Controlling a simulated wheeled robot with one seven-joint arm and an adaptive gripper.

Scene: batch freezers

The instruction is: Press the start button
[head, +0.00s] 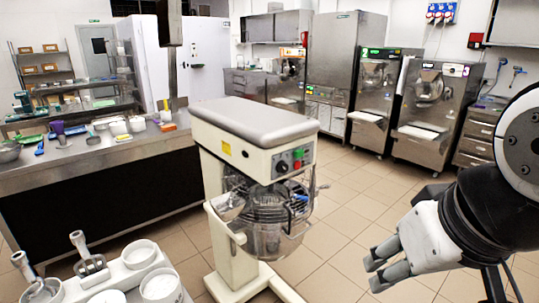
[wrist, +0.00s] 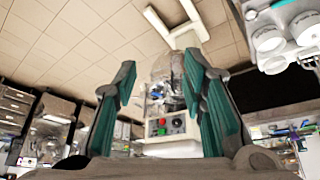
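The cream mixer (head: 250,125) stands in the middle of the head view. No label tells which one is the start button. In the wrist view the panel appears upside down between my fingers, with the red button (wrist: 162,121), green button (wrist: 162,131) and black knob (wrist: 178,125). My gripper (head: 373,269) is to the right of the mixer and apart from it. Its fingers (wrist: 160,64) are spread and hold nothing.
A wire guard and bowl (head: 270,210) sit under the mixer head. Batch freezers (head: 432,110) with lit panels stand at the back right. A steel counter (head: 90,165) with utensils is at left, and a white container unit (head: 125,275) is at front left. Tiled floor is open right of the mixer.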

